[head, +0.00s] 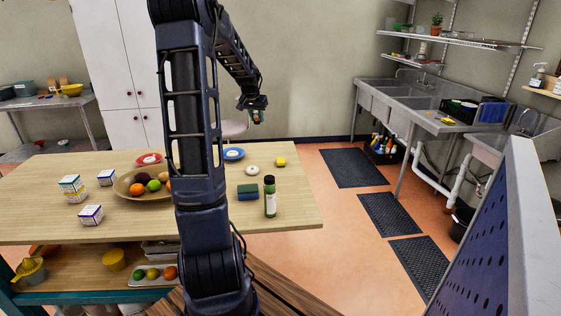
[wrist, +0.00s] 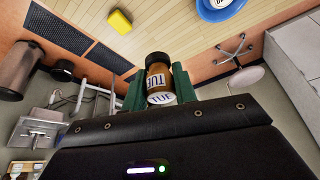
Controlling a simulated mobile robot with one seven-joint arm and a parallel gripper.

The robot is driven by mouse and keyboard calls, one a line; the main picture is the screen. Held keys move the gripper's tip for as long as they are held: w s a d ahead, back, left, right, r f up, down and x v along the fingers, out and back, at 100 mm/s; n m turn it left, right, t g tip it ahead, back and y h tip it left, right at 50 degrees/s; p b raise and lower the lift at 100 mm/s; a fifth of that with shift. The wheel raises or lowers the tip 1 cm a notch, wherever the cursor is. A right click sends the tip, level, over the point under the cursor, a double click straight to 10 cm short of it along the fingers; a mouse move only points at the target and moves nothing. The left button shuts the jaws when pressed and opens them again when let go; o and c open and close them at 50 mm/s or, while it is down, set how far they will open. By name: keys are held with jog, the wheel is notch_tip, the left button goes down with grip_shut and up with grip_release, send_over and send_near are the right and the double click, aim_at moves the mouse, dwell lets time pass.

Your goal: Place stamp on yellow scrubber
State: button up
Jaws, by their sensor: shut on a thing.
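My gripper (head: 256,116) is raised above the far side of the wooden table in the head view. In the wrist view my gripper (wrist: 160,90) has its green fingers shut on the stamp (wrist: 158,78), an amber cylinder with a black end and white faces marked TUE. The stamp is too small to make out well in the head view. The yellow scrubber (head: 280,161) lies near the table's far right edge, and it also shows in the wrist view (wrist: 119,21), apart from the stamp. Its top looks bare.
A white round item (head: 252,170), a blue-green sponge (head: 247,191) and a green bottle (head: 270,196) stand near the scrubber. A blue plate (head: 233,155) is to its left. A fruit bowl (head: 128,188) and small boxes (head: 91,215) are farther left. Bare tabletop lies right of the bottle.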

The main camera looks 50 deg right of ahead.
jog(key=m, duration=0.1)
send_over(282, 158)
jog(key=a, duration=0.2)
jog(key=shift+g, duration=0.3)
jog(key=f, duration=1.9)
jog(key=shift+s+d, duration=0.2)
jog(key=shift+d, duration=0.05)
jog(key=shift+f+m, duration=0.15)
jog(key=shift+m, duration=0.15)
jog(key=o, duration=1)
jog(key=v, duration=1.2)
jog(key=shift+a, duration=0.1)
